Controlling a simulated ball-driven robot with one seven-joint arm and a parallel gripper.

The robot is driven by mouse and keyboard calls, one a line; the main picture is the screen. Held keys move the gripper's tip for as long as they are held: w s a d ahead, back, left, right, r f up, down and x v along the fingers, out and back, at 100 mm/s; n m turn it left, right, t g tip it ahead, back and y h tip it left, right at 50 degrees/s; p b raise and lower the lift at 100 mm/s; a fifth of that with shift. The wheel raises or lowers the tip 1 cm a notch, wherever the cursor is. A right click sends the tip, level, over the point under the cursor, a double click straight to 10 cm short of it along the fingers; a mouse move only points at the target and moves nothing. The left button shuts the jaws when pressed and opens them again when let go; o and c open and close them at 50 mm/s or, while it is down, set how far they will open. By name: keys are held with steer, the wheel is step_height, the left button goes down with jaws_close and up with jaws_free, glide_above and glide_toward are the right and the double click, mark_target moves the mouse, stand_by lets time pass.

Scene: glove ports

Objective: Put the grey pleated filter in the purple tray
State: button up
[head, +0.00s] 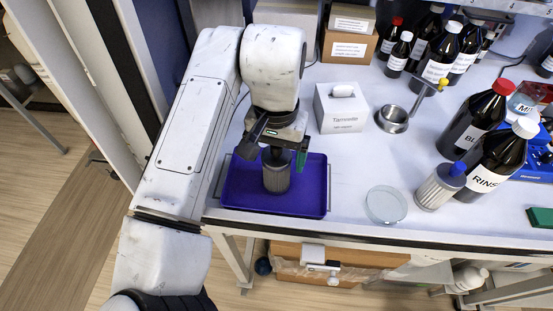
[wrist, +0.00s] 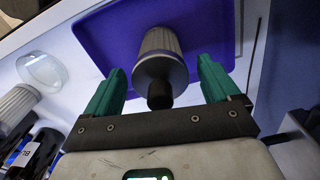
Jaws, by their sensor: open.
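The grey pleated filter (head: 276,178) stands upright in the purple tray (head: 240,192), near its middle, with its dark cap end up. The wrist view shows the filter (wrist: 160,45) end-on, over the purple tray (wrist: 105,38). My gripper (head: 277,152) is over the tray at the filter's upper end. Its green fingers are open on either side of the filter in the wrist view (wrist: 158,75), with a visible gap on each side. The top of the filter is partly hidden by my gripper in the head view.
A white tissue box (head: 341,108) and a steel cup (head: 393,118) stand behind. Brown bottles (head: 473,122) crowd the right. The tray sits near the bench's front edge.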

step_height(320, 180, up, 10)
steer(key=shift+f+b, duration=0.1)
steer(key=shift+b, duration=0.3)
